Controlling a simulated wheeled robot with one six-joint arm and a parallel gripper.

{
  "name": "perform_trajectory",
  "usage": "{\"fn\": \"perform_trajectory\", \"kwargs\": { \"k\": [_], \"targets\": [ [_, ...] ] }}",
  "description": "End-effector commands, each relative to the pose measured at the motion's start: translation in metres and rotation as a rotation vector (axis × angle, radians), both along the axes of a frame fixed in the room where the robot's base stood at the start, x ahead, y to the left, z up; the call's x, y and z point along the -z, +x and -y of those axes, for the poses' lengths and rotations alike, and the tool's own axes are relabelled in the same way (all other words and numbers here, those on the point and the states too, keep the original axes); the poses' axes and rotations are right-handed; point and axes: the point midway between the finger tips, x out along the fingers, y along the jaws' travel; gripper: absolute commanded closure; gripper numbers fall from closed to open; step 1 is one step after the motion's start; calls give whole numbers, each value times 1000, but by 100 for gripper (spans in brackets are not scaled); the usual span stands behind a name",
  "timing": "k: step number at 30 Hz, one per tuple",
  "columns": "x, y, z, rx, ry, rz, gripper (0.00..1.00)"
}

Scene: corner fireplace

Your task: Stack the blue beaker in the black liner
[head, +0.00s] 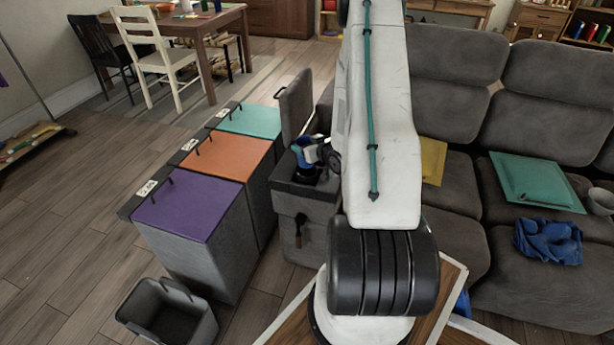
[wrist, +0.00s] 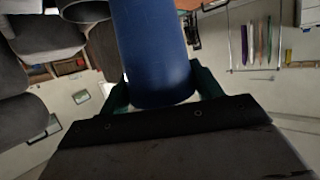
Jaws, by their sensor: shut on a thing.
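The blue beaker (wrist: 155,50) is a smooth blue cylinder between the two green fingers of my gripper (wrist: 163,92) in the wrist view. My gripper is shut on it. In the head view the beaker (head: 303,152) shows small, over the grey box with the raised lid, and my gripper (head: 318,153) is partly hidden by my arm. A small black shape, perhaps the black liner (head: 307,175), shows just below the beaker at the box top. I cannot tell whether the beaker touches it or is inside it.
The grey box (head: 290,205) has its lid (head: 296,105) up. Purple (head: 190,205), orange (head: 228,155) and teal (head: 250,120) lidded bins stand left of it. An open dark bin (head: 207,325) is at front left. A grey sofa (head: 545,285) fills the right.

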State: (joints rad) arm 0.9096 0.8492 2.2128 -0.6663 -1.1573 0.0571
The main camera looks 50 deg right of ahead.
Motion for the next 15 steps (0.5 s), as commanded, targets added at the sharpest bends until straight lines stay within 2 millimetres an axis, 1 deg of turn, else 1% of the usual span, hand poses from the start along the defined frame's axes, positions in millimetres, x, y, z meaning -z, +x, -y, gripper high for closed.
{"fn": "perform_trajectory", "kwargs": {
  "k": [1, 4, 6, 10, 15],
  "targets": [
    [12, -1, 0, 0, 3, -2, 57],
    [30, 0, -1, -1, 4, -3, 57],
    [39, 0, -1, -2, 2, -1, 57],
    [50, 1, -2, -2, 2, -1, 57],
    [76, 1, -2, -1, 3, -1, 57]
  ]
}}
